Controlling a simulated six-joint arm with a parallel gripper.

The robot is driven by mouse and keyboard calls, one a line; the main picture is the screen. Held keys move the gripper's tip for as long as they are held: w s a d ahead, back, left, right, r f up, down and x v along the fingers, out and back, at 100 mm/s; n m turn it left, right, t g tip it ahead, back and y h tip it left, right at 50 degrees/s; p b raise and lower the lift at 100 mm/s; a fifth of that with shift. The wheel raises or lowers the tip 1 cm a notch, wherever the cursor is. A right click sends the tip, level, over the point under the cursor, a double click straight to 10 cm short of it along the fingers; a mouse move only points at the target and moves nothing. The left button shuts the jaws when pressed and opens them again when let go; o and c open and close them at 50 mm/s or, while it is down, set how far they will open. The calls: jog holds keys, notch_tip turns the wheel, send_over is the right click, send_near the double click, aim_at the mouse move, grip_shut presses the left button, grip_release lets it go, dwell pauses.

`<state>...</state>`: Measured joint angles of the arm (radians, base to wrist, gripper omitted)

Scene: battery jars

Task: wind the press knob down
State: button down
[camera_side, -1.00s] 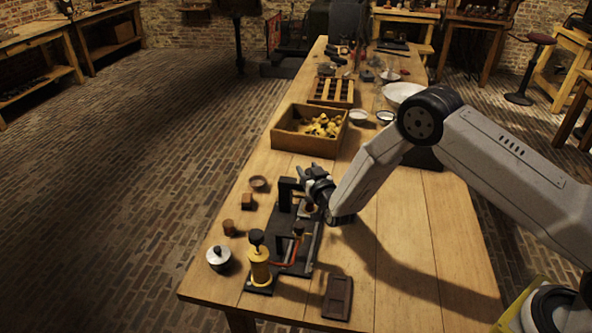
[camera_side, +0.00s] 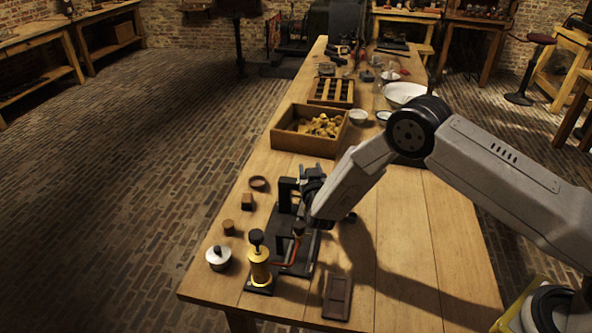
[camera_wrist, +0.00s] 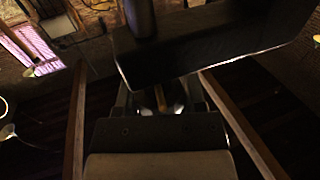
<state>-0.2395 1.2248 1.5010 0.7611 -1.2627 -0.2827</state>
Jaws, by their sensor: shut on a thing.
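The press is a dark frame (camera_side: 285,191) on a dark base at the near left of the workbench. My gripper (camera_side: 312,182) is at the top of this frame, low over the base, and is shut on the press knob. The knob is mostly hidden by my fingers and wrist in the side view. In the wrist view a dark bar of the press (camera_wrist: 215,45) crosses the upper part. The area between my fingers (camera_wrist: 163,97) is dark, and the knob's outline cannot be made out clearly there.
A brass pump (camera_side: 259,266) with a black knob and a red hose stands at the press's near end. A lidded metal pot (camera_side: 218,258), small brown blocks and a ring (camera_side: 259,184) lie left. A wooden box (camera_side: 290,141) stands behind. A dark flat tray (camera_side: 337,297) lies near the front edge.

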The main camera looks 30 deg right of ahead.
jog(key=shift+c, duration=0.9)
grip_release()
jog(key=v, duration=0.7)
jog(key=shift+s+a, duration=0.2)
jog(key=shift+s, duration=0.15)
